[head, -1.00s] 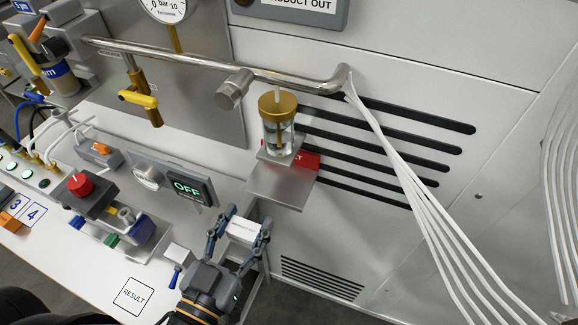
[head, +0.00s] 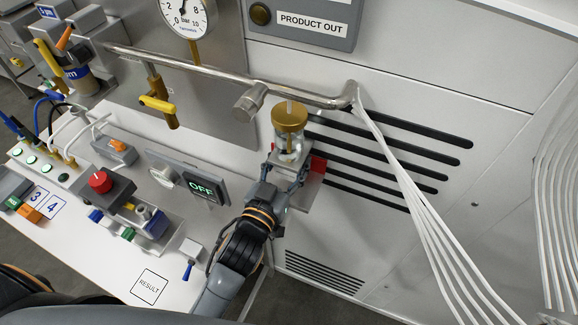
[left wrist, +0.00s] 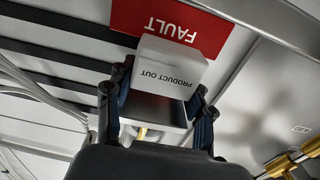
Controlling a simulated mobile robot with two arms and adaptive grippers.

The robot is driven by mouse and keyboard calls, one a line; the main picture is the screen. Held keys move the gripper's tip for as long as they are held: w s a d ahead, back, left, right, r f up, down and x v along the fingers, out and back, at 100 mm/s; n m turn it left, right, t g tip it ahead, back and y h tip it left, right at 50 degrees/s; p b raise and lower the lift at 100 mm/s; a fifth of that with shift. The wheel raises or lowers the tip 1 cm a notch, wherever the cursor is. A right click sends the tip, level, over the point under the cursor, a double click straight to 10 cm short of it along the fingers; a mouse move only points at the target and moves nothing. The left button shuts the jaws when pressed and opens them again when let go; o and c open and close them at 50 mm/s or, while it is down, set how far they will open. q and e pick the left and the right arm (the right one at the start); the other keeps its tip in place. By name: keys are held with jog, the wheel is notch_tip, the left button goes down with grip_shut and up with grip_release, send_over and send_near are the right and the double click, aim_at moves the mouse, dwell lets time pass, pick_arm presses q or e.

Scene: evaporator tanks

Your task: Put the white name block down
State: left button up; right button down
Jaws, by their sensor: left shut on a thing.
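The white name block (left wrist: 170,65), lettered PRODUCT OUT, is between the fingers of my left gripper in the left wrist view (left wrist: 158,92). My left gripper is shut on it. In the head view my left gripper (head: 286,170) is at the small steel shelf (head: 303,198), just below the gold-capped glass jar (head: 290,132). The gripper hides much of the shelf and the block there. I cannot tell whether the block touches the shelf. My right gripper is not in view.
A red FAULT card (left wrist: 172,22) is close behind the block. A steel pipe (head: 230,75) runs above the jar, and white tubes (head: 410,195) hang at the right. The OFF display (head: 200,188) and the bench with the RESULT square (head: 149,287) are at the left.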

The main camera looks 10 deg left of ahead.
aim_at(286, 177)
pick_arm(q)
notch_tip(286, 177, down, 3)
jog(key=shift+s+r, duration=0.1)
jog(key=shift+r, duration=0.05)
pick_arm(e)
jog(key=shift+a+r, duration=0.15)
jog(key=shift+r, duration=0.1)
pick_arm(q)
jog(key=shift+f, duration=0.2)
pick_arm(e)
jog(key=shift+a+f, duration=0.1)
pick_arm(q)
jog(key=o, duration=1.2)
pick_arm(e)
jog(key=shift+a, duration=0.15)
